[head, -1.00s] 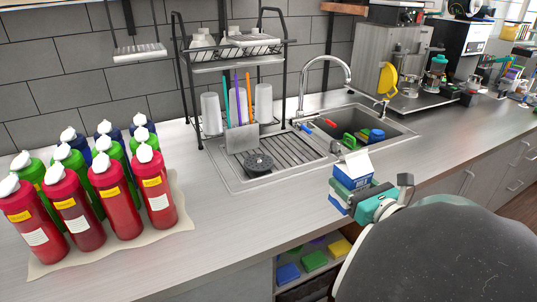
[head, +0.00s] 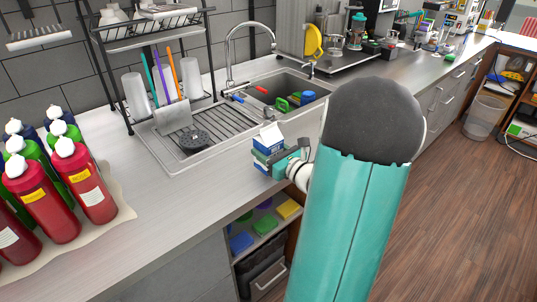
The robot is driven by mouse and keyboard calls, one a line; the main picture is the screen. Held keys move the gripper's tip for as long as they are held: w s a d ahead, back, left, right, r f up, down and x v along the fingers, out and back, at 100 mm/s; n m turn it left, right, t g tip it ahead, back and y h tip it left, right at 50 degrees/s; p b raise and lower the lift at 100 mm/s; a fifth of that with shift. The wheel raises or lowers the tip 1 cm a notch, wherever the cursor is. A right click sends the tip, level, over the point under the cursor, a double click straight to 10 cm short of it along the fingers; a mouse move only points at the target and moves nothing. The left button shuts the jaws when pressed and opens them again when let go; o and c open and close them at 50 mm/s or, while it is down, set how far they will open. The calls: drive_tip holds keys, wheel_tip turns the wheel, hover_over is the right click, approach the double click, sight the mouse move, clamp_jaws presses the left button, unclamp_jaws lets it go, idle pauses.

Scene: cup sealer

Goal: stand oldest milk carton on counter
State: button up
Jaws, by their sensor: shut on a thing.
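A blue and white milk carton (head: 268,141) shows upright at the counter's front edge, just in front of the sink. My gripper (head: 277,160) is shut on the carton from the front right. My teal and grey arm hides part of the view to the right. The grey counter (head: 180,195) runs beneath and to the left of the carton. I cannot tell whether the carton's base touches the counter. No date on the carton is readable.
Several red and green bottles (head: 83,182) stand on a mat at the left. A dish rack (head: 150,42) and drainboard stand behind, beside the sink (head: 262,88). An open shelf (head: 262,232) with coloured sponges lies below the counter. The counter between bottles and carton is clear.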

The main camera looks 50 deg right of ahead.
drive_tip(key=shift+f, duration=0.8)
drive_tip(key=shift+f, duration=0.15)
drive_tip(key=o, duration=1.3)
drive_tip(key=shift+o, duration=0.2)
